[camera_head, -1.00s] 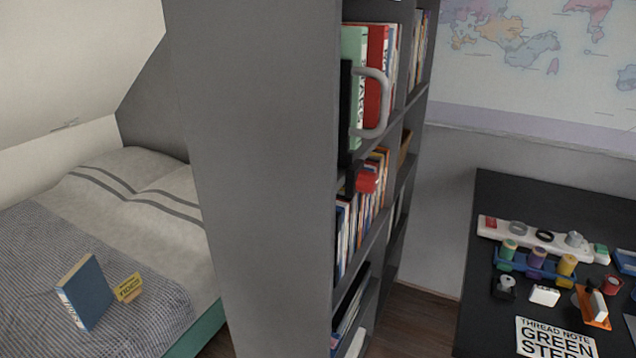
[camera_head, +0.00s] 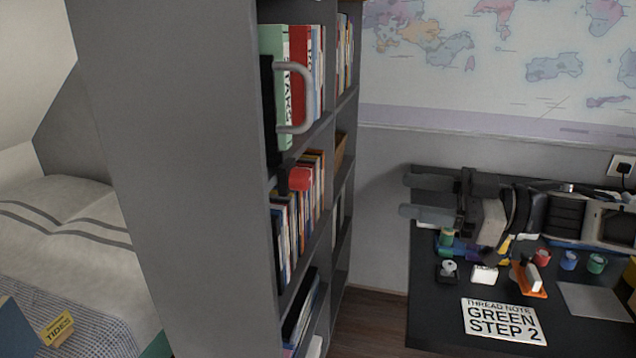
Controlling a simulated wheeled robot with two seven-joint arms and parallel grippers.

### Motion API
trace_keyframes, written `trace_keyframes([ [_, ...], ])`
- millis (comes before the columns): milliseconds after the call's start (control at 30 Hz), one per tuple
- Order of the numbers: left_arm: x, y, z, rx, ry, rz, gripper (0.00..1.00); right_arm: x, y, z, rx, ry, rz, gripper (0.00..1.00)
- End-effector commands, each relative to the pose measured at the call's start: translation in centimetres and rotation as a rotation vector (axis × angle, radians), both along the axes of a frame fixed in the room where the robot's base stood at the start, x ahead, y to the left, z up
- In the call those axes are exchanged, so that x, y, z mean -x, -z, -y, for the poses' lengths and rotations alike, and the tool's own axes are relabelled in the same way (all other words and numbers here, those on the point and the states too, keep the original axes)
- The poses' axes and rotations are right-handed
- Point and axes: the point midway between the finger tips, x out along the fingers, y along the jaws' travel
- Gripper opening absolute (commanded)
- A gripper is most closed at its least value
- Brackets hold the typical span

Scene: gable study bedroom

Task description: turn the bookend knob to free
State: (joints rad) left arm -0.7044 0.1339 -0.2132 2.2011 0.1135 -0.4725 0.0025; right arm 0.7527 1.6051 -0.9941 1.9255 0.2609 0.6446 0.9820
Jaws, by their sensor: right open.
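The bookend knob (camera_head: 301,179) is a red, rounded knob on the side of the dark bookend, just under the upper shelf board of the bookcase. A grey curved handle (camera_head: 307,97) stands out from the black bookend plate (camera_head: 268,110) above it, beside green and red books. My right gripper (camera_head: 408,196) has come in from the right over the desk. Its two fingers point left toward the bookcase and are apart, with nothing between them. It is well to the right of the knob, not touching it. My left gripper is not in view.
The grey bookcase (camera_head: 175,190) has a tall side panel facing me. The black desk (camera_head: 385,330) on the right bears a note card (camera_head: 503,321), spools and small items. A bed (camera_head: 60,225) is at left. Open floor shows between bookcase and desk.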

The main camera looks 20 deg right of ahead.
Motion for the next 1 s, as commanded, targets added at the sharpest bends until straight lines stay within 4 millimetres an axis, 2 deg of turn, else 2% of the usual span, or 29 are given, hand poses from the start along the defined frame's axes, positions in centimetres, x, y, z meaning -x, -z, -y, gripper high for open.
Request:
trace_keyframes([
  [200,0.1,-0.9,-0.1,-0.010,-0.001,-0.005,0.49,-2.2,-0.5,-3.2,-0.005,-0.006,0.005,0.53],
  [600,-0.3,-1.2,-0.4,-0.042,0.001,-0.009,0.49,-7.1,-0.3,-10.0,-0.002,-0.004,0.005,0.53],
  [800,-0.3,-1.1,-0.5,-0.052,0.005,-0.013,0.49,-8.6,-0.1,-11.9,0.000,-0.001,0.005,0.53],
  [1000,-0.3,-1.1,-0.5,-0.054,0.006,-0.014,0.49,-9.0,0.0,-12.5,0.001,0.001,0.004,0.53],
])
